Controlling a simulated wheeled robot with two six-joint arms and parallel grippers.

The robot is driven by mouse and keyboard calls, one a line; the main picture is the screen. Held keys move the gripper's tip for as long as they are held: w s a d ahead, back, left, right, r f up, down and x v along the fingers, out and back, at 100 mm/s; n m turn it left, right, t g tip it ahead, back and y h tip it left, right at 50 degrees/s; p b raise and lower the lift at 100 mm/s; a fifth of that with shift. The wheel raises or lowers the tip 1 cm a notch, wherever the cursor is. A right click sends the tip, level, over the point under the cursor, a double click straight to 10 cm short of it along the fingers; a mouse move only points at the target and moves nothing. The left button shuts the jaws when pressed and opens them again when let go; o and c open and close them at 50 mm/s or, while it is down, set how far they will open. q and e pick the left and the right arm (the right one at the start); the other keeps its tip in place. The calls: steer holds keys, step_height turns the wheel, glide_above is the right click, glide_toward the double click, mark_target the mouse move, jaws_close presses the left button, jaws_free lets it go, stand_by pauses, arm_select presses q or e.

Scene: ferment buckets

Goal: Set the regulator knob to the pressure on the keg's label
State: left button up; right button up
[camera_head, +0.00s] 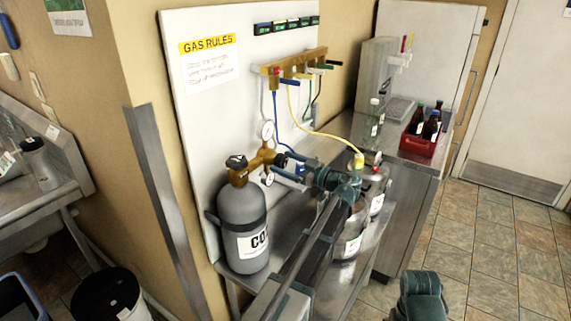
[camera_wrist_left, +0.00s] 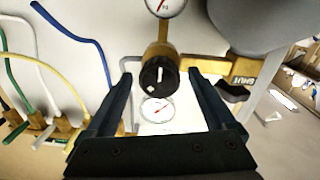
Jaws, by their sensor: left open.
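The regulator knob (camera_wrist_left: 158,76) is a round black knob with a white mark, on a brass regulator body (camera_wrist_left: 160,50). My left gripper (camera_wrist_left: 160,74) is open, with a finger on each side of the knob; I cannot tell whether they touch it. One gauge (camera_wrist_left: 157,109) shows between the fingers, another (camera_wrist_left: 166,5) at the top edge. In the head view the brass regulator (camera_head: 262,160) sits on the grey CO2 cylinder (camera_head: 243,225), and my left gripper (camera_head: 290,172) reaches it from the right. A steel keg (camera_head: 350,228) has a white label, unreadable here.
A second keg (camera_head: 378,193) stands behind, near the yellow hose (camera_head: 325,135). A manifold (camera_head: 290,65) with coloured hoses is on the white board. A red crate (camera_head: 418,145) of bottles stands on the counter.

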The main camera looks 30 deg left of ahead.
arm_select(q)
steer(key=c, duration=1.4)
steer(key=shift+o, duration=0.2)
steer(key=m, duration=0.6)
steer(key=shift+m, duration=0.3)
steer(key=m, duration=0.6)
steer(key=shift+p, duration=0.35)
steer(key=m, duration=0.7)
steer(key=shift+w+g, duration=0.1)
steer(key=shift+g, duration=0.2)
steer(key=m, duration=0.6)
steer(key=shift+m, duration=0.3)
